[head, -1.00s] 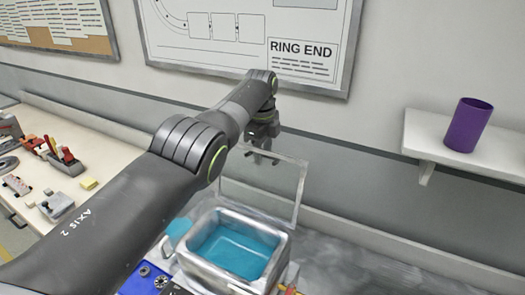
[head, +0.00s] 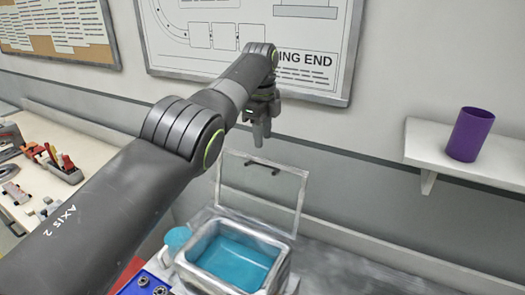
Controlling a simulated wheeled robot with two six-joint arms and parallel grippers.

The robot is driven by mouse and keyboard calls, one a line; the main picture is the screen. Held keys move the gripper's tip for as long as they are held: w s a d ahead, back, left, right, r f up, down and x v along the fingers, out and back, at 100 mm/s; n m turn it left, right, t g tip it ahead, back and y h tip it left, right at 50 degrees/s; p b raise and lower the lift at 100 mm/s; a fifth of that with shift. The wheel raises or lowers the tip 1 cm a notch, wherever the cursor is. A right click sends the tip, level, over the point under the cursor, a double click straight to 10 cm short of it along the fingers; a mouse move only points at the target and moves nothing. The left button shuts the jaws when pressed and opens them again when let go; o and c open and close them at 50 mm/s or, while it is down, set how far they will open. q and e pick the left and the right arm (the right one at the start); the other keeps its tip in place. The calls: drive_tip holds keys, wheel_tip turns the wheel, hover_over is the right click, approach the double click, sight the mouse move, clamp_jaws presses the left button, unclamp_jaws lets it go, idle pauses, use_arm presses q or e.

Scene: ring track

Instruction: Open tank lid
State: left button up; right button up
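The tank (head: 283,262) is an open grey metal box with blue liquid (head: 235,258) inside, at the bottom centre of the head view. Its lid (head: 297,188), a clear panel with a pale frame, stands nearly upright at the tank's back edge. A dark handle (head: 262,167) is near the lid's top. My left gripper (head: 262,138) points down just above the lid's top edge, apart from the handle, and appears empty. Its fingers are seen close together, so its opening is unclear. My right gripper is not in view.
A purple cup (head: 469,134) stands on a white wall shelf (head: 425,140) at the right. A side bench (head: 92,150) with tools is at the left. A round blue item (head: 177,238) sits beside the tank. A whiteboard (head: 345,60) hangs behind my arm.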

use_arm(q)
wheel_tip(320, 180, up, 10)
drive_tip(key=s+p, duration=0.1)
drive_tip(key=p, duration=0.3)
drive_tip(key=shift+a+f, duration=0.2)
drive_tip(key=shift+f, duration=0.15)
